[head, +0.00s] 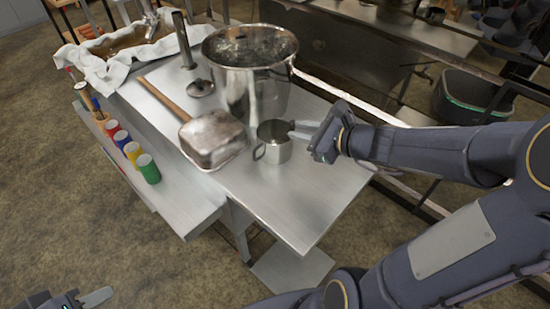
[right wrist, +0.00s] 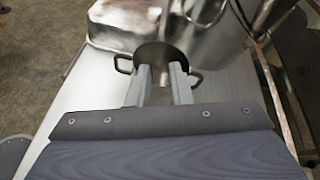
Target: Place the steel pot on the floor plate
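A small steel pot (head: 277,150) with side handles stands upright on the steel table, right of a dented square pan. It also shows in the right wrist view (right wrist: 157,54), with a handle on each side. My right gripper (head: 296,131) is at the pot's right rim. In the right wrist view its two fingers (right wrist: 160,72) are apart, with a gap between them, and their tips overlap the pot; I cannot tell whether they touch it. The floor plate (head: 291,274) is a grey flat plate low beside the table's front end. My left gripper (head: 82,299) is partly cut off at the bottom left.
The steel table (head: 300,205) holds a large shiny pot (head: 238,92), the square long-handled pan (head: 212,138) and a cloth-lined tray (head: 122,55). A side shelf (head: 183,205) carries several coloured jars (head: 132,151). A dark bin (head: 468,98) stands at the right.

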